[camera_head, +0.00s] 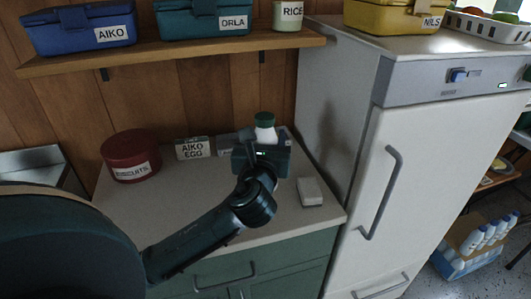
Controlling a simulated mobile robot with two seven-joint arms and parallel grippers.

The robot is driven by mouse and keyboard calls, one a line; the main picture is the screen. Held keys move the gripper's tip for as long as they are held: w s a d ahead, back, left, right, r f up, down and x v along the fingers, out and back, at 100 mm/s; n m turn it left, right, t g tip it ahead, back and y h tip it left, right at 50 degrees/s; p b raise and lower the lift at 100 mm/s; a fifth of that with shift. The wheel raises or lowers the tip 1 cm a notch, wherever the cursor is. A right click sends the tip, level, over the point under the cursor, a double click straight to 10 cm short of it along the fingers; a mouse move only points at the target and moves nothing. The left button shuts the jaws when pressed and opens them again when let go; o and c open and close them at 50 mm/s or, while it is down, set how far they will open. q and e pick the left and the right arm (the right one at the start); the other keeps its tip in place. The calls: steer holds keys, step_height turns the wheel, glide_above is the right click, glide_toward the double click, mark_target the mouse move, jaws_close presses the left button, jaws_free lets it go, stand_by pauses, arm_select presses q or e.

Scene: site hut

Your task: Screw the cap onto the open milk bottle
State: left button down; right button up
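A small white bottle with a green top (265,120) stands at the back of the pale countertop (150,210); I cannot tell whether the green top is a loose or seated cap. My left gripper (262,150) is over the counter, directly in front of the bottle, with a dark finger beside it on the left. The gripper body hides the bottle's lower part and most of the fingers. I cannot tell whether the fingers touch the bottle. My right gripper is out of view.
A red round tin (131,157) and a box labelled AIKO EGG (194,148) are left of the gripper. A white block (311,192) lies to its right. The fridge (425,160) bounds the counter's right side. A shelf (180,52) with labelled boxes hangs above.

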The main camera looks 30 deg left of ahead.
arm_select(q)
steer(key=shift+f+b, duration=0.45)
steer(key=shift+f, duration=1.4)
steer(key=c, duration=0.6)
jaws_free()
steer(key=shift+f, duration=0.15)
